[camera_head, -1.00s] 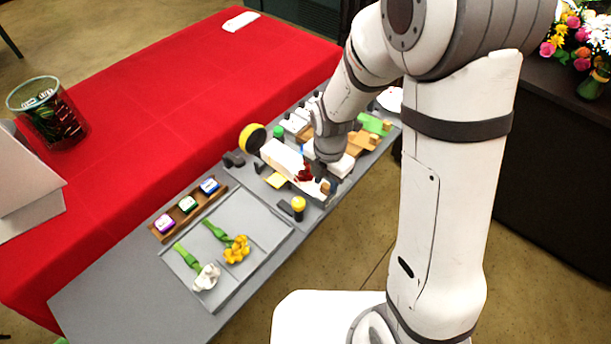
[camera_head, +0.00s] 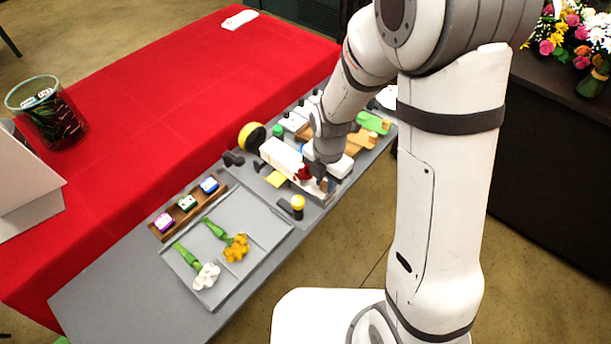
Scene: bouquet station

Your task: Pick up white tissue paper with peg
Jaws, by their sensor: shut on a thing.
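The white tissue paper (camera_head: 281,158) is a long white piece lying slantwise at the middle of the grey work surface, with a dark red patch at its near right end. My gripper (camera_head: 321,185) points down at that end. It is shut on a small tan piece there, which looks like the peg. The fingers and wrist hide most of the peg, and I cannot tell whether the paper is clear of the surface.
A yellow-and-black round item (camera_head: 252,136) stands behind the paper. A yellow-topped bottle (camera_head: 298,205) is close in front of my gripper. A grey tray (camera_head: 262,218) holds a yellow and a white flower. Wooden and green pieces (camera_head: 372,123) lie to the right.

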